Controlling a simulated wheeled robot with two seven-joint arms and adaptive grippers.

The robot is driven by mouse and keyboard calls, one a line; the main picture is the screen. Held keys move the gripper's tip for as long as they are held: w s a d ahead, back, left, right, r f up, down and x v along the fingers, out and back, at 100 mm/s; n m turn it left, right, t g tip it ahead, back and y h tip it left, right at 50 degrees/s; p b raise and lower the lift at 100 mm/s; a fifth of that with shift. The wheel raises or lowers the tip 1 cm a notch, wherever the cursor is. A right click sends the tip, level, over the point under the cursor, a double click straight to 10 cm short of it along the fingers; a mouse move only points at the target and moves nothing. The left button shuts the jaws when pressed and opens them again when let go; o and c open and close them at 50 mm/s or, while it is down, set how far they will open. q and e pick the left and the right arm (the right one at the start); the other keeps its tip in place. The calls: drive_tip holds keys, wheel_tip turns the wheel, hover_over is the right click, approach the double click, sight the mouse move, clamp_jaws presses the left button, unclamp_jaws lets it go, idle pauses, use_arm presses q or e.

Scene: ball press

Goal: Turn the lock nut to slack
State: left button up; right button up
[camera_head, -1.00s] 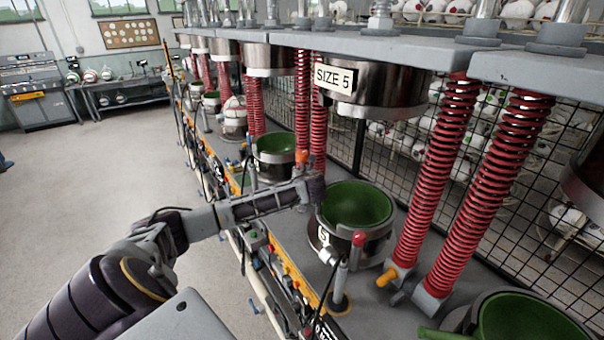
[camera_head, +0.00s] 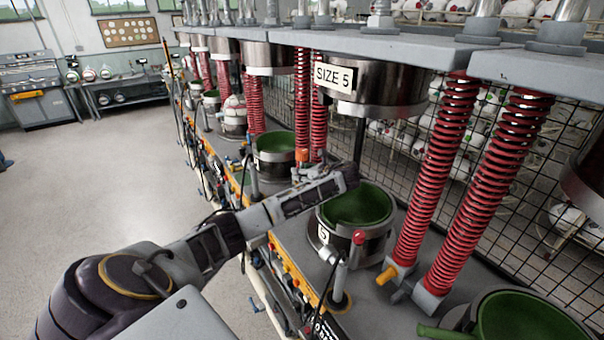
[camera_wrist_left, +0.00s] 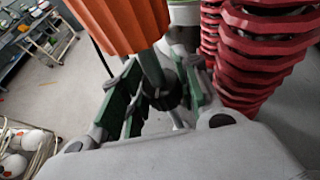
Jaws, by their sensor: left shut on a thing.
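My left gripper (camera_head: 308,172) is beside the foot of the springs behind the size 5 mould, close to an orange ribbed knob (camera_head: 302,156). In the left wrist view the same knob (camera_wrist_left: 125,18) is large at the top. A grey stem runs down from it to a dark round piece, seemingly the lock nut (camera_wrist_left: 166,94). My left gripper's green-padded fingers (camera_wrist_left: 160,100) stand on both sides of this piece and are shut on it. The nut is hidden in the head view, and its turn angle cannot be told. My right gripper is not in view.
The green-lined size 5 mould (camera_head: 357,205) stands just right of my left wrist. Red springs (camera_head: 441,170) rise around it, under a steel upper mould (camera_head: 375,85). A red-topped lever (camera_head: 358,238) stands in front. Open floor (camera_head: 110,180) lies left.

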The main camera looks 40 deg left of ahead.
use_arm(q)
drive_tip(key=shift+n+g, duration=0.5)
drive_tip(key=shift+g, duration=0.1)
drive_tip(key=o, duration=1)
drive_tip(key=v, duration=1.2)
idle(0.5)
drive_tip(key=shift+s+f, duration=0.1)
